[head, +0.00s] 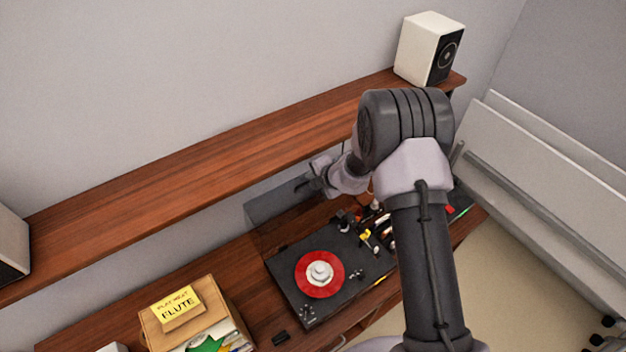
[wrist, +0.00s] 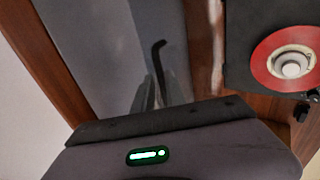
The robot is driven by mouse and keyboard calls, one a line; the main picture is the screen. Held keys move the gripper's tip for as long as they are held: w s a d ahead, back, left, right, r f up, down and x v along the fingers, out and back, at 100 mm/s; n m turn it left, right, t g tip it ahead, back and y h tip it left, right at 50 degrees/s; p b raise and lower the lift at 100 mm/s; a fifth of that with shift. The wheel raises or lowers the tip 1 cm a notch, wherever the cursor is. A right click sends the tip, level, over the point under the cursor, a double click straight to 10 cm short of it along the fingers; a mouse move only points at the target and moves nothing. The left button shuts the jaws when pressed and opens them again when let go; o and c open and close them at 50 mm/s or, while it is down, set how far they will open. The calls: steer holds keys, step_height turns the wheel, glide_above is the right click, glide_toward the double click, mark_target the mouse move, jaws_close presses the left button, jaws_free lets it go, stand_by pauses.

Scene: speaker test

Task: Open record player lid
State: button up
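The record player (head: 345,262) is a black deck with a red-and-white centre, on the lower wooden shelf; it also shows at the right of the wrist view (wrist: 240,60). A smoky grey panel, apparently its lid (head: 272,207), stands raised behind the deck, and the deck is uncovered. In the wrist view the grey panel (wrist: 85,35) fills the upper left. My gripper (head: 312,184) is beside the panel's upper right part, under the upper shelf. Its fingers are dim and partly hidden in the wrist view, so contact and opening are unclear.
The upper wooden shelf (head: 200,170) runs close above my gripper. A white speaker (head: 425,48) stands at its right end. A record crate (head: 190,315) with a yellow card is left of the player. Several small items lie on the deck's right side.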

steer(key=shift+o, duration=1)
steer(key=shift+s, duration=0.15)
steer(key=v, duration=1.7)
steer(key=shift+r, duration=0.15)
steer(key=shift+d, duration=0.1)
